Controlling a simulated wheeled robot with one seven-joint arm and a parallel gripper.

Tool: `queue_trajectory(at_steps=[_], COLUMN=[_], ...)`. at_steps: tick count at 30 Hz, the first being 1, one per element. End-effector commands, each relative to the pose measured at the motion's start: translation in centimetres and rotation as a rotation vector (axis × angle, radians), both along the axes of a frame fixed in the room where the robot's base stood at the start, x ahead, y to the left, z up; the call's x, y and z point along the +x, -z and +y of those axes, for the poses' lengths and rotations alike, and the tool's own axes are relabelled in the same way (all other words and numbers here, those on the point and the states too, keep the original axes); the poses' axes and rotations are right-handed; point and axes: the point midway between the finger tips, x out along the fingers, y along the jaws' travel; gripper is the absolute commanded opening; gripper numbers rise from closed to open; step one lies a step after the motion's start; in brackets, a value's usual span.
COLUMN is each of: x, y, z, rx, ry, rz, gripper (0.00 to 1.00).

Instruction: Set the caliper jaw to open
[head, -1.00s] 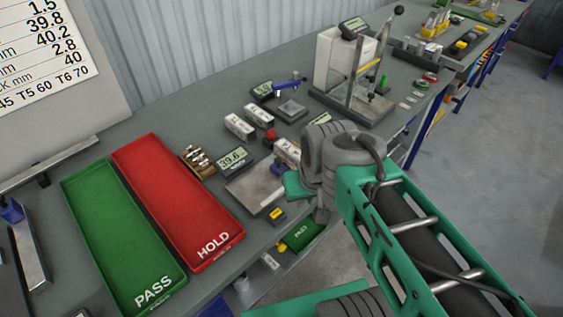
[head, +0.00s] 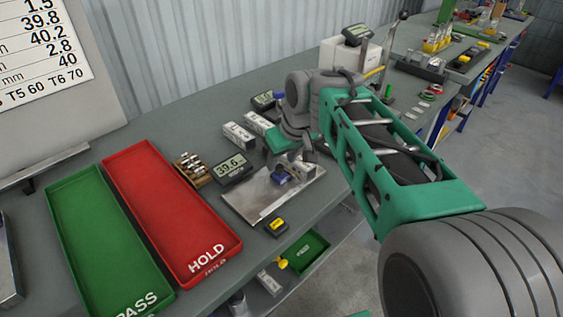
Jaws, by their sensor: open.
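A display reading 39.6 (head: 232,168) stands at the left of a bare metal plate (head: 251,204) on the bench. I take this fixture for the caliper. A small blue block (head: 280,178) sits on the plate and may be its sliding jaw; its exact setting is too small to tell. My gripper (head: 295,170) is low over the plate, close to the blue block. It is open, but its fingers are partly hidden and small. I cannot tell whether it touches the block.
The red HOLD tray (head: 170,205) and green PASS tray (head: 105,245) lie to the left. A yellow-and-black block (head: 276,227) is near the front edge. White printed boxes (head: 239,135) and a second display (head: 263,101) stand behind.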

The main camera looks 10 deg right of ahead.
Motion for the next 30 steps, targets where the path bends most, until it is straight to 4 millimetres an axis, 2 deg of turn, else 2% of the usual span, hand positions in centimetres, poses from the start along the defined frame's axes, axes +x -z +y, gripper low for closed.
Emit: queue_trajectory(at_steps=[4,12,27,30], x=[0.59,0.68,0.67,0.68], y=[1.51,1.72,1.69,1.69], z=[0.17,0.21,0.19,0.20], rx=[-0.001,0.000,0.000,0.000], ry=[0.001,0.001,0.002,0.002], rz=[0.000,-0.001,-0.001,-0.001], gripper=[0.43,0.42,0.01,0.00])
